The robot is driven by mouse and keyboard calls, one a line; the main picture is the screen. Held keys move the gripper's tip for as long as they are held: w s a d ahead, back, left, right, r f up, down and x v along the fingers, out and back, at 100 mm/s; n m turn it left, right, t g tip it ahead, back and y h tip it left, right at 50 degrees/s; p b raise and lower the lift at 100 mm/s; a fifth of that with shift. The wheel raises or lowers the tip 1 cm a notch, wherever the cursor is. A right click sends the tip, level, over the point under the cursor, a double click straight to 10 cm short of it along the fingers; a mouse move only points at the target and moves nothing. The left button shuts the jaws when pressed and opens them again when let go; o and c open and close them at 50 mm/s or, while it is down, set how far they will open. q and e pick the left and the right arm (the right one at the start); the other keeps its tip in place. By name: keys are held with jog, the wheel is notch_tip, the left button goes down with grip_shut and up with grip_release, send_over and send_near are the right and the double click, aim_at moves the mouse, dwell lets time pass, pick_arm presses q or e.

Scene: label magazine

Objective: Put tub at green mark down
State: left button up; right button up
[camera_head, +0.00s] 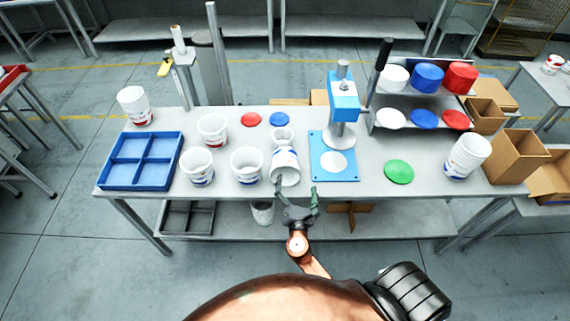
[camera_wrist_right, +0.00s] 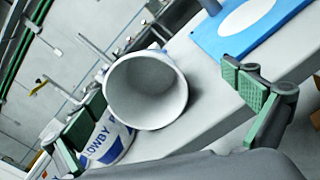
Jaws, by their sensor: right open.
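A white tub (camera_head: 285,162) with blue print is near the table's front edge, just beyond my right gripper (camera_head: 299,197). It seems tipped, with its mouth towards me. In the right wrist view a white tub (camera_wrist_right: 145,90) shows its open, empty mouth between the spread fingers of the right gripper (camera_wrist_right: 168,105). The fingers are apart and hold nothing; I cannot tell whether they touch the tub. A flat green disc (camera_head: 399,172) lies on the table to the right, with nothing on it. My left gripper is not in view.
White tubs (camera_head: 197,166) (camera_head: 246,165) stand left of my gripper, beside a blue divided tray (camera_head: 140,161). A blue press (camera_head: 343,100) on its base plate stands between gripper and green disc. A tub stack (camera_head: 467,157) and lid rack (camera_head: 423,100) are right. Bare table surrounds the disc.

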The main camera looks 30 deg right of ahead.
jog(key=w+a+n, duration=0.1)
jog(key=w+a+f+n+t+y, duration=0.1)
jog(key=a+n, duration=0.1)
jog(key=shift+w+y, duration=0.3)
jog(key=shift+w, duration=0.1)
jog(key=p, duration=0.1)
send_over(285, 177)
jog(key=shift+r, duration=0.1)
jog(key=shift+c, duration=0.7)
jog(key=c, duration=0.7)
jog(key=shift+c, duration=0.2)
